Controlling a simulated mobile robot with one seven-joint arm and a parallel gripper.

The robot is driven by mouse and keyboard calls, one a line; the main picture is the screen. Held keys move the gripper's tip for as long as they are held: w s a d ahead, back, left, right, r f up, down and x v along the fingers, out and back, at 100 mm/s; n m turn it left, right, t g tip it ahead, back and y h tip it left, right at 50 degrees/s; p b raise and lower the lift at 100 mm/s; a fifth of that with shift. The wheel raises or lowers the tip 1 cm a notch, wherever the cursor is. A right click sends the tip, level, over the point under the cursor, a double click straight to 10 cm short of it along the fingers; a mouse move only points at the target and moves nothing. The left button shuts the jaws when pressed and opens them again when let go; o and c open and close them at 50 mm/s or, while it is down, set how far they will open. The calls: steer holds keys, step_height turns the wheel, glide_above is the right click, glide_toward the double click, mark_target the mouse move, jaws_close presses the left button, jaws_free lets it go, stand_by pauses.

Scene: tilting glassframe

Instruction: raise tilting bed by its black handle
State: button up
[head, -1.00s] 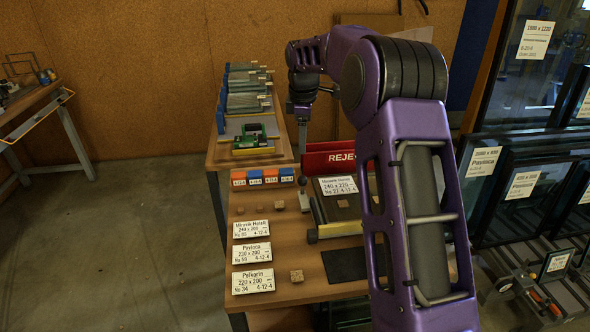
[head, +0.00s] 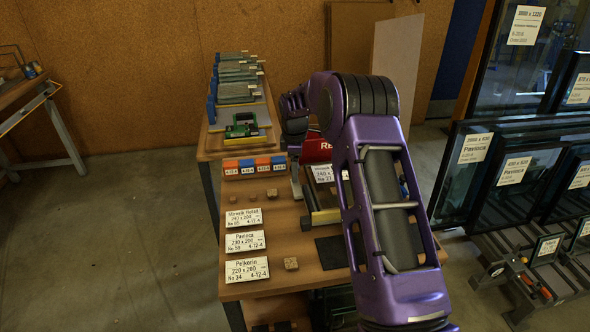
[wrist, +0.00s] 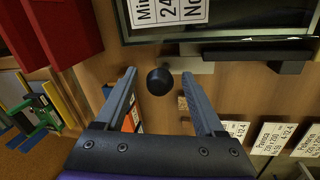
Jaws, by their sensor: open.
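The tilting bed (head: 325,216) lies on the wooden table in the head view, with a white label on it, partly covered by my arm. Its dark frame and glass edge (wrist: 255,45) cross the top right of the wrist view. The round black handle knob (wrist: 159,81) sits in the middle of the wrist view. My gripper (wrist: 160,74) is open, with one finger on each side of the knob and gaps showing on both sides. In the head view my gripper (head: 295,182) is down beside the bed's left side; the knob cannot be made out there.
White label cards (head: 247,269) and small wooden blocks (head: 291,264) lie on the table left and front of the bed. Blue and orange bins (head: 254,166) and a red box (head: 316,148) stand behind. Glass panes in racks (head: 500,175) stand at right.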

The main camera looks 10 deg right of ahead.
steer(key=shift+w+f, duration=0.1)
steer(key=shift+f, duration=0.3)
steer(key=shift+c, duration=0.3)
jaws_close()
stand_by(0.9)
